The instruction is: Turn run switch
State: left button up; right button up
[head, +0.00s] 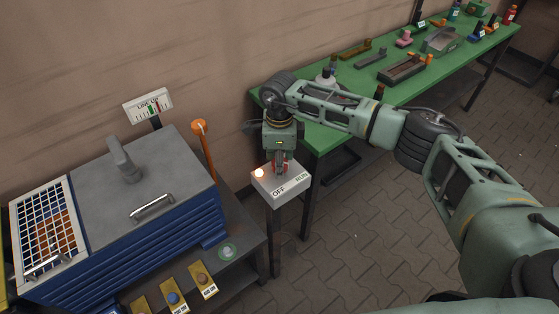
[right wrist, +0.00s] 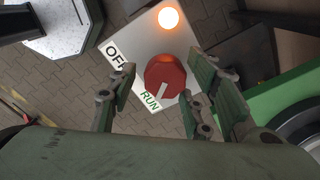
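The run switch is a white box (head: 284,189) on a post, marked OFF and RUN. Its round red knob (right wrist: 165,76) shows in the right wrist view, with its white pointer line turned toward RUN (right wrist: 150,100). An orange lamp (right wrist: 168,17) on the box is lit; it also shows in the head view (head: 259,173). My right gripper (right wrist: 160,84) is open over the switch, one finger on each side of the knob. A gap shows between the left finger and the knob; contact on the right is unclear. In the head view my right gripper (head: 280,166) largely hides the knob. My left gripper is not in view.
A green workbench (head: 325,138) with trays and small parts stands behind and right of the switch. A blue machine with a grey lid (head: 130,185) stands at left, with a LINE UP gauge (head: 149,104) behind it. The paved floor at front right is clear.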

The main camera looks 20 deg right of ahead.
jog(key=c, duration=1)
jog(key=shift+o, duration=0.2)
jog(key=shift+f+m, duration=0.1)
jog(key=shift+m, duration=0.2)
jog(key=shift+a+f+m+b, duration=0.1)
jog(key=shift+a+m+b, duration=0.05)
jog(key=shift+m+b, duration=1)
jog(key=m+b, duration=0.2)
jog(key=m, duration=0.2)
jog(key=shift+m, duration=0.35)
jog(key=m+b, duration=0.1)
jog(key=m, duration=0.2)
jog(key=shift+w+a+m, duration=0.1)
jog(key=shift+a+m, duration=0.05)
jog(key=shift+m, duration=0.15)
jog(key=shift+w+m+b, duration=0.1)
jog(key=shift+m+b, duration=0.55)
jog(key=shift+m, duration=1.55)
jog(key=shift+r, duration=0.2)
